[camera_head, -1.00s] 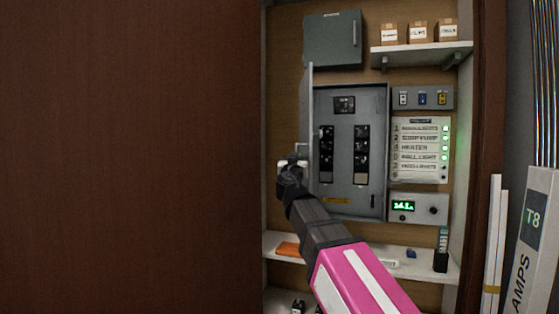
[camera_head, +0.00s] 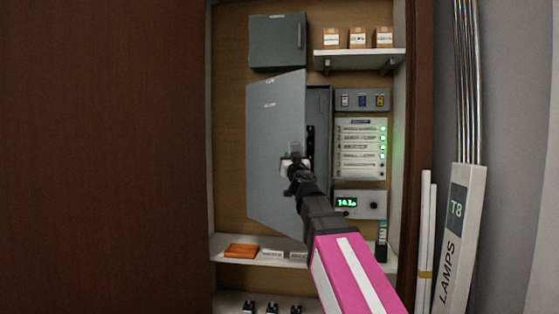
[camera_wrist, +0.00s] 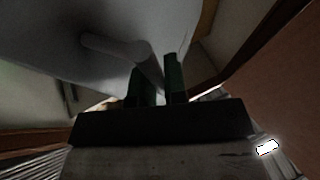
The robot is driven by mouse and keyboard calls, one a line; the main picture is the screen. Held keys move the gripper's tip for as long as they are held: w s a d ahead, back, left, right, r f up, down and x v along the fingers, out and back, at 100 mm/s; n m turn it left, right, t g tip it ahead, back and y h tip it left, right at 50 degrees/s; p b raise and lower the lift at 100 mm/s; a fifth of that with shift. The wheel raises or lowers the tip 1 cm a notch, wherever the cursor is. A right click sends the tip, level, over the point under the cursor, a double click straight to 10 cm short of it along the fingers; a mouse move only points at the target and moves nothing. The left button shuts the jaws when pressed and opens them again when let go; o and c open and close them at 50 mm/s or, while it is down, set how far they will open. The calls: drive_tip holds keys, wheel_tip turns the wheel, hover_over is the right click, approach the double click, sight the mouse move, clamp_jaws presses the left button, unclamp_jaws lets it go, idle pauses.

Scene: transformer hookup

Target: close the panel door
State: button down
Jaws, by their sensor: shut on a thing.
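The grey panel door (camera_head: 272,130) is partly open in the head view, swung out to the left of its breaker box. Part of the box's dark inside (camera_head: 319,130) shows past the door's right edge. My gripper (camera_head: 295,160) is at the door's outer face near that right edge. In the wrist view, the two dark green fingers (camera_wrist: 158,82) are on a grey bar handle (camera_wrist: 125,52) that stands off the door (camera_wrist: 60,25). The gripper is shut on this handle. My wrist and forearm hide part of the door's lower right.
A small grey cabinet (camera_head: 277,42) hangs above, beside a shelf (camera_head: 360,54) with boxes. Switches, a label board (camera_head: 360,150) and a green display (camera_head: 347,202) are right of the box. A lower shelf (camera_head: 225,247) holds an orange item. Brown wood (camera_head: 100,150) fills the left.

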drive_tip(key=w+d+n+g+y, duration=0.2)
drive_tip(key=w+d+y, duration=0.3)
drive_tip(key=w+d, duration=0.3)
drive_tip(key=w+d+n+g+y, duration=0.2)
drive_tip(key=w+d, duration=0.7)
drive_tip(key=w, duration=0.5)
drive_tip(key=n+y, duration=0.1)
drive_tip(key=y, duration=0.1)
drive_tip(key=shift+n+g+y, duration=0.3)
drive_tip(key=shift+y, duration=0.1)
drive_tip(key=c, duration=1.2)
unclamp_jaws()
drive_tip(key=shift+w, duration=0.1)
drive_tip(key=shift+d, duration=0.1)
drive_tip(key=v, duration=1.1)
